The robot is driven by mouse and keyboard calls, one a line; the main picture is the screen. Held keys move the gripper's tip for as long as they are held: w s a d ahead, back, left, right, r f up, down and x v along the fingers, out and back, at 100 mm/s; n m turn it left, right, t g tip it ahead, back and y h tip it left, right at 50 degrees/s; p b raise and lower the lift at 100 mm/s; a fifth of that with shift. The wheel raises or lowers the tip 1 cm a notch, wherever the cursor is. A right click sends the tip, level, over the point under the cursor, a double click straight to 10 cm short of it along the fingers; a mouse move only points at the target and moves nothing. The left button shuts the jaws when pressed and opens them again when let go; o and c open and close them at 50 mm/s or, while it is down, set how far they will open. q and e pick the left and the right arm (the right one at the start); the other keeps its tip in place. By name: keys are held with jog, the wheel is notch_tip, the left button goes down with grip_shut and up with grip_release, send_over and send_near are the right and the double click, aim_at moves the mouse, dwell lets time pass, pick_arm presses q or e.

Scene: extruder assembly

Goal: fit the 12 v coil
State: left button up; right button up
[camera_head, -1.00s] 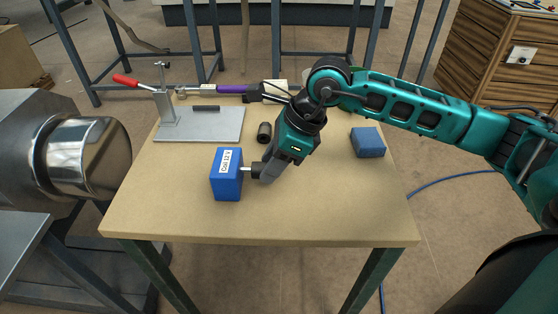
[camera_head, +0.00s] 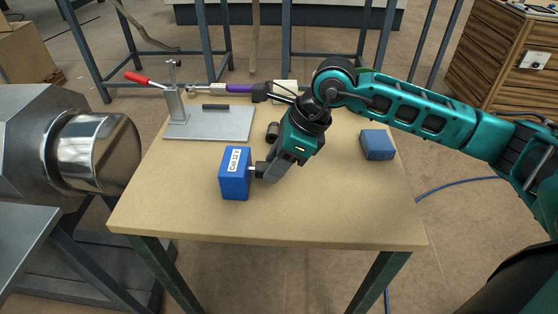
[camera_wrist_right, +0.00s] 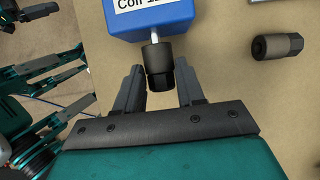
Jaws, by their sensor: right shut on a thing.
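The blue coil box (camera_head: 235,174), labelled "Coil 12 V", is upright at the table's left front. I cannot tell whether it rests on the table or hangs just above it. A pale stem with a black end piece (camera_wrist_right: 158,67) sticks out of its side. My right gripper (camera_head: 262,170) is beside the box, its fingers on either side of that black end piece and shut on it. The right wrist view shows the blue box (camera_wrist_right: 152,18) just ahead of the fingers. A silver cylinder (camera_head: 93,150) on a grey machine is at the left. My left gripper is not in view.
A grey plate (camera_head: 225,124) with a red-handled clamp (camera_head: 145,78) is at the back left of the table (camera_head: 320,215). A purple-handled tool (camera_head: 240,88) lies behind it. A black cylinder (camera_head: 272,131) is behind my gripper; a second blue block (camera_head: 377,145) is at right. The front is clear.

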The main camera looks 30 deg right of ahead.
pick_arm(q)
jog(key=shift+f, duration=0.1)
pick_arm(e)
jog(key=shift+w+a, duration=0.35)
jog(key=shift+a, duration=0.15)
jog(key=o, duration=1.1)
pick_arm(q)
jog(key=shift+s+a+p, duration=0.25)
jog(key=shift+p, duration=0.2)
pick_arm(e)
jog(key=v, duration=1.3)
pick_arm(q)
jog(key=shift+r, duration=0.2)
